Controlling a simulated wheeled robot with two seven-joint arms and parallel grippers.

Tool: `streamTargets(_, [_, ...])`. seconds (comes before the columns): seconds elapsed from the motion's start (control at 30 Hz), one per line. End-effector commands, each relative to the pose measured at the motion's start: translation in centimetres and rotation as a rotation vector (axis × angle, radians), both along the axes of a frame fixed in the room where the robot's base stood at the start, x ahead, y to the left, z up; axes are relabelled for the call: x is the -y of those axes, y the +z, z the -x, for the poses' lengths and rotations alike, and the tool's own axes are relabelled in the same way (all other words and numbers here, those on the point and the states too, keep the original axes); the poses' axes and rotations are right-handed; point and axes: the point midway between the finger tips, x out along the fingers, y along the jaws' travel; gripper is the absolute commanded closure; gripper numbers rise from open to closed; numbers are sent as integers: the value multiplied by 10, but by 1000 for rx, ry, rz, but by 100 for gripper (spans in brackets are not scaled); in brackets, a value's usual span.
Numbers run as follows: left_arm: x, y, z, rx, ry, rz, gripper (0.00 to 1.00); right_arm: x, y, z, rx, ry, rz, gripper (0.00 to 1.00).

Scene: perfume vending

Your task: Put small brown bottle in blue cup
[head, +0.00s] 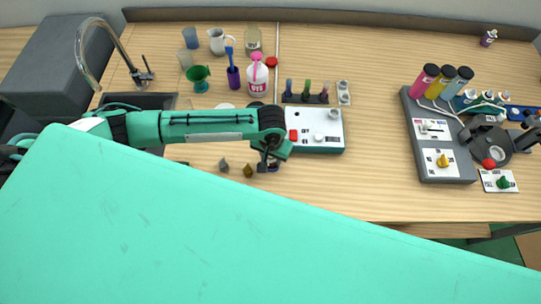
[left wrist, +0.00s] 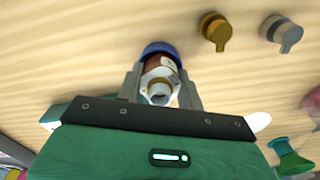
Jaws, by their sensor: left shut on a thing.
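My left gripper (head: 270,160) is low over the front middle of the table in the head view. In the left wrist view its fingers (left wrist: 160,95) are shut on the small brown bottle (left wrist: 158,66), which has a pale label and an open mouth facing the camera. The blue cup (left wrist: 160,48) shows as a dark blue rim at the bottle's far end. The bottle's base overlaps the blue cup, but I cannot tell whether it rests inside. In the head view the cup (head: 273,166) is mostly hidden by the gripper. My right gripper is not in view.
A grey stopper (head: 224,165) and a gold-brown stopper (head: 248,171) stand just left of the gripper. A white-topped device (head: 325,138) is close behind to the right. Cups and jugs stand farther back. The table right of the gripper is clear up to the dark dispenser (head: 445,170).

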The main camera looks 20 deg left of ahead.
Motion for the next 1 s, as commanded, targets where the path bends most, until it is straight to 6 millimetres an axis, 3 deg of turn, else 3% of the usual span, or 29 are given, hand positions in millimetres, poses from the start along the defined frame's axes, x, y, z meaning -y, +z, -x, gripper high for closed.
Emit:
streamTargets(0.03, [-1, -13, 9, -20, 0, -4, 61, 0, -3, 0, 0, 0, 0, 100])
streamTargets(0.13, [-1, -14, 9, -21, 0, -6, 41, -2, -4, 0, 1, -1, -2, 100])
streamTargets(0.77, [-5, -15, 9, -21, 0, -13, 41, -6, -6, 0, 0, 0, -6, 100])
streamTargets(1.0, [-5, 10, 8, -19, 1, -12, 41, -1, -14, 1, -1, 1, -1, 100])
